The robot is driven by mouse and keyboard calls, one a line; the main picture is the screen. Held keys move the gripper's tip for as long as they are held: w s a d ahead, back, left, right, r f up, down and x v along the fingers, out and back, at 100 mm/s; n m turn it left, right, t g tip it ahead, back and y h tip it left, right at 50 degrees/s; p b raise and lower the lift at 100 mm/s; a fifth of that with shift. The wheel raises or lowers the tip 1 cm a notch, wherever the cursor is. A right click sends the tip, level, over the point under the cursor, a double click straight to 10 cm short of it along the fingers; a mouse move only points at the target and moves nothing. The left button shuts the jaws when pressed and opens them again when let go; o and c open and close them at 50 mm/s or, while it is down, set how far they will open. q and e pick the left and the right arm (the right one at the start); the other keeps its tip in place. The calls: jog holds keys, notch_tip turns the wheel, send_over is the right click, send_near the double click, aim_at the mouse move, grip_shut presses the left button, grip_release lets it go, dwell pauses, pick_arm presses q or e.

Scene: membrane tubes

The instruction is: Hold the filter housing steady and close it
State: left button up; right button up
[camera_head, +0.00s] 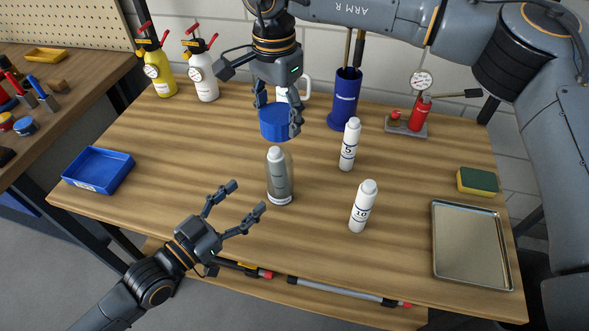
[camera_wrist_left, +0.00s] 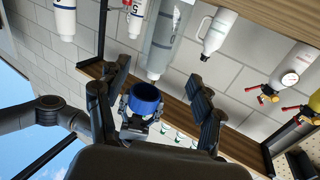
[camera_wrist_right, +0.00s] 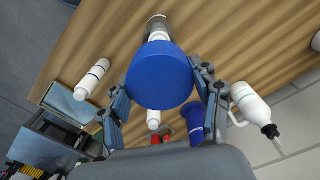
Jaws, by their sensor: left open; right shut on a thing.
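The clear filter housing (camera_head: 289,180) stands upright on the table, with a white-topped cartridge (camera_head: 275,155) inside and its top open. It also shows in the left wrist view (camera_wrist_left: 165,45) and, partly behind the cap, in the right wrist view (camera_wrist_right: 157,25). My right gripper (camera_head: 277,113) is shut on the blue cap (camera_head: 273,125), held in the air above and behind the housing, apart from it. The cap also shows in the left wrist view (camera_wrist_left: 146,98) and fills the middle of the right wrist view (camera_wrist_right: 160,75). My left gripper (camera_head: 247,197) is open and empty, left of the housing, not touching it.
Two white tubes, marked 5 (camera_head: 349,148) and 10 (camera_head: 362,208), stand right of the housing. A blue holder (camera_head: 343,108) and a white jug (camera_head: 305,88) stand behind. A metal tray (camera_head: 440,275) and a sponge (camera_head: 477,181) lie right, a blue bin (camera_head: 122,178) left.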

aim_at(270, 175)
jog(key=shift+d, duration=0.1)
jog(key=shift+s+a+r, duration=0.2)
jog(key=shift+s+a, duration=0.25)
jog(key=shift+a, duration=0.05)
pick_arm(q)
jog(key=x, duration=1.1)
jog(key=shift+w+d, duration=0.15)
pick_arm(e)
jog(key=shift+w+d+f, duration=0.1)
jog(key=shift+w+d, duration=0.1)
pick_arm(q)
grip_shut()
pick_arm(e)
jog(key=shift+f, duration=2.45)
jog(key=shift+f, duration=0.9)
